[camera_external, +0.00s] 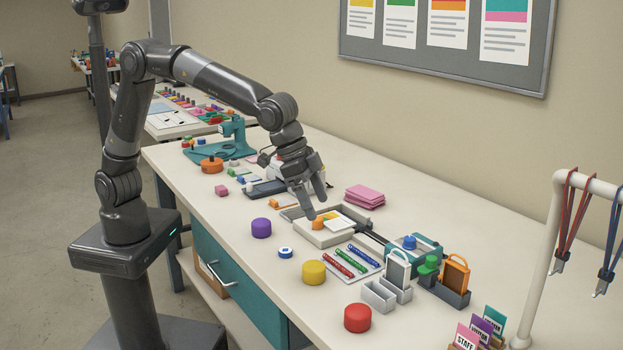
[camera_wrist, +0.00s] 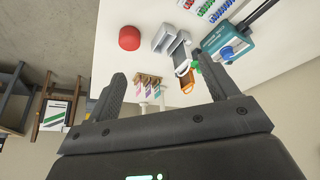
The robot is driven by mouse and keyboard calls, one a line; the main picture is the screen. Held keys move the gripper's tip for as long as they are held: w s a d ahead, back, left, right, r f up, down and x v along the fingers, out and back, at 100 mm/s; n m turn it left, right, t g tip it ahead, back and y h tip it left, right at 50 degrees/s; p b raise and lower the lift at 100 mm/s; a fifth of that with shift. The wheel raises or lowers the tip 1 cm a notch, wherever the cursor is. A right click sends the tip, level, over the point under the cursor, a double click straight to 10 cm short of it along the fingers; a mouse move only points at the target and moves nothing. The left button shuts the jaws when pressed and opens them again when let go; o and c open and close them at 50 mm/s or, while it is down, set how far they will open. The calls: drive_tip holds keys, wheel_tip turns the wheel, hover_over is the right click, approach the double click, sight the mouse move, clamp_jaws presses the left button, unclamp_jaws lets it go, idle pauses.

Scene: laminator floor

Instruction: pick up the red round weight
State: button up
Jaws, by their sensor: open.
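The red round weight (camera_external: 357,318) is a short red cylinder standing on the white table near its front edge, in front of the grey bins. It also shows in the wrist view as a red disc (camera_wrist: 129,38) at the upper middle. My gripper (camera_external: 314,201) is open and empty, above the middle of the table over a shallow light tray (camera_external: 322,234). It is well away from the red weight, which lies down and to the right in the external view. In the wrist view my two fingers (camera_wrist: 155,85) are spread wide with nothing between them.
A yellow weight (camera_external: 314,273) and a purple weight (camera_external: 261,228) stand along the front edge. Grey bins (camera_external: 379,295), a card holder (camera_external: 478,335) and a white post with lanyards (camera_external: 545,260) stand near the red weight. Bare table lies to its left.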

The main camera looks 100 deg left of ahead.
approach(355, 303)
drive_tip(key=shift+m, duration=0.3)
drive_tip(key=x, duration=0.6)
drive_tip(key=shift+w+a, duration=0.1)
drive_tip(key=shift+w, duration=0.05)
drive_tip(key=shift+s+x, duration=0.2)
drive_tip(key=shift+x, duration=2.35)
drive_tip(key=shift+f, duration=0.1)
drive_tip(key=shift+c, duration=0.6)
drive_tip(key=c, duration=1.2)
